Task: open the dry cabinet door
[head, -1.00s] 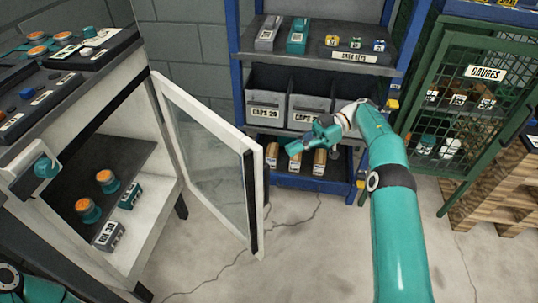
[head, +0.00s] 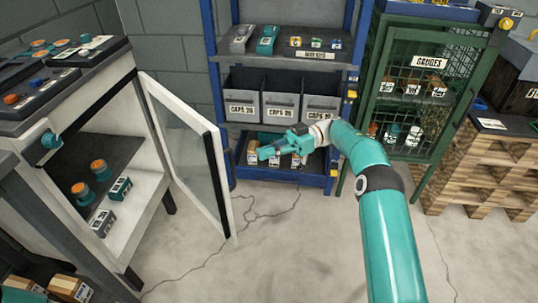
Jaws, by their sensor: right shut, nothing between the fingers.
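The dry cabinet (head: 152,150) stands at the left, with orange-topped teal items and small labelled boxes on its inner shelves. Its white-framed glass door (head: 185,148) stands wide open, swung out to the right of the opening. A dark strip runs along the door's outer edge. My right gripper (head: 268,152) is shut and empty. In the picture it lies to the right of the door's free edge, apart from it, in front of the blue rack's low shelf. My left gripper is not in view.
A blue rack (head: 333,181) with grey bins (head: 240,103) stands behind my right gripper. A green mesh cage (head: 424,45) labelled GAUGES and wooden pallets (head: 460,185) are at the right. A dark frame with cartons (head: 70,290) is at lower left. The cracked floor ahead is clear.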

